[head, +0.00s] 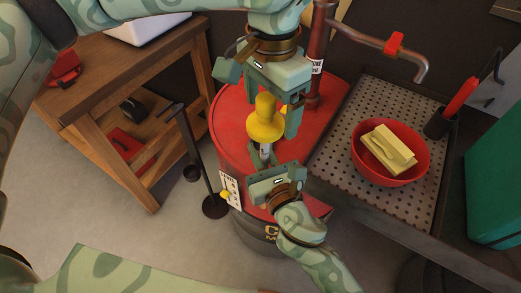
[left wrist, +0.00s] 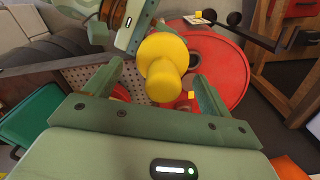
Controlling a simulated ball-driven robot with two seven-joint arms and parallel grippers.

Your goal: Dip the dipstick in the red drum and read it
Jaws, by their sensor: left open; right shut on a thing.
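The red drum (head: 232,145) stands in the middle, and its red top also shows in the left wrist view (left wrist: 225,60). A yellow knob on a wider yellow collar (head: 264,122), which looks like the dipstick's handle, is above the drum top. It also shows in the left wrist view (left wrist: 163,65). My right gripper (head: 266,160) is shut on a part just below the yellow collar. My left gripper (head: 274,112) is open, its fingers on either side of the yellow knob. Contact cannot be told. The rod below is hidden.
A red pipe (head: 318,50) rises behind the drum. A perforated metal tray table (head: 335,150) with a red bowl (head: 412,172) holding yellow blocks is at right. A wooden bench (head: 130,75) stands left. A thin black stand (head: 203,175) and a marked white card (head: 229,188) are at the drum's front left.

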